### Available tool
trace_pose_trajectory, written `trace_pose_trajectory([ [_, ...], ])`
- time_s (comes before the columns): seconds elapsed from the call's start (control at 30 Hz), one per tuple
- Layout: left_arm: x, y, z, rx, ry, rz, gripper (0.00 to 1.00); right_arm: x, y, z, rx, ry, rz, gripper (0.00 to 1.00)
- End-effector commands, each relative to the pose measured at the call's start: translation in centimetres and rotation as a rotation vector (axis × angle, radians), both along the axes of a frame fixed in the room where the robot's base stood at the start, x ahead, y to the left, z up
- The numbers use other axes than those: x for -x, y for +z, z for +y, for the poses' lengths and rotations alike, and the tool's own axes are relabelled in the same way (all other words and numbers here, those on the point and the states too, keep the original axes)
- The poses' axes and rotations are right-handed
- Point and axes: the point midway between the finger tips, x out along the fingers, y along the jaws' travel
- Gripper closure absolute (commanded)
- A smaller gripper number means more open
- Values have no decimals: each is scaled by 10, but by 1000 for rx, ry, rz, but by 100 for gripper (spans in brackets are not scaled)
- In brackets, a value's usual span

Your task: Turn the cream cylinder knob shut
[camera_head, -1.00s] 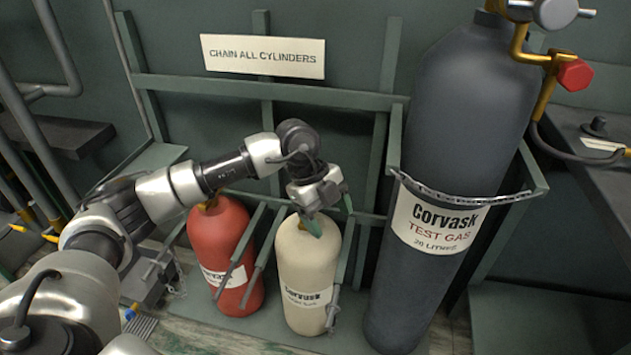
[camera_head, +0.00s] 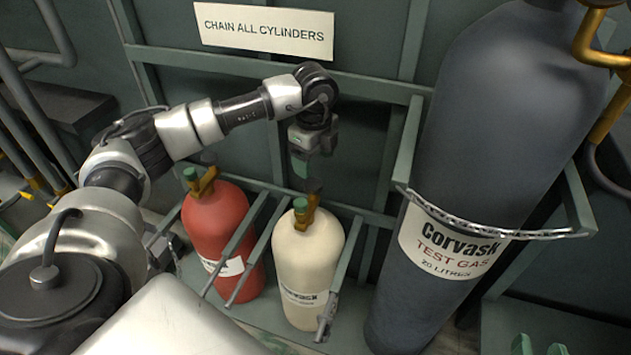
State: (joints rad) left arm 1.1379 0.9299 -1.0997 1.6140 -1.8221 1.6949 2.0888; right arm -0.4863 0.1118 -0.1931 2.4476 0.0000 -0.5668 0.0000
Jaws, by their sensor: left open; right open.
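The cream cylinder (camera_head: 305,268) stands upright in the rack, with a brass valve (camera_head: 312,204) and a green knob (camera_head: 301,207) on top. The knob is uncovered. My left gripper (camera_head: 307,172) points down just above this knob, open and apart from it as far as I can see; its fingers are partly hidden in the dark.
A red cylinder (camera_head: 216,228) with its own green knob stands close to the left. Rack bars (camera_head: 239,250) run between the two. A tall grey test gas cylinder (camera_head: 490,150) stands to the right behind a chain (camera_head: 490,231). A sign (camera_head: 265,29) hangs on the wall.

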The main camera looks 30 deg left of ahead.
Motion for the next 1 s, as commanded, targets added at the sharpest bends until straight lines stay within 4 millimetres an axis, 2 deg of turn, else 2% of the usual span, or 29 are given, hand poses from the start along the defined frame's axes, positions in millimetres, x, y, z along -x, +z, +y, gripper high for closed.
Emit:
trace_pose_trajectory([
  [0.1,1,-22,0,1,-1,4,29,-4,12,4,-30,8,-116,57],
  [0.4,0,-58,0,1,-2,2,29,-6,46,10,-95,23,-371,57],
  [0.6,0,-68,0,1,-2,1,29,-4,57,12,-117,28,-451,57],
  [0.93,0,-69,-1,2,-2,0,29,-3,59,12,-121,28,-467,57],
  [1.0,0,-69,-1,2,-2,0,39,-3,59,12,-121,28,-466,57],
])
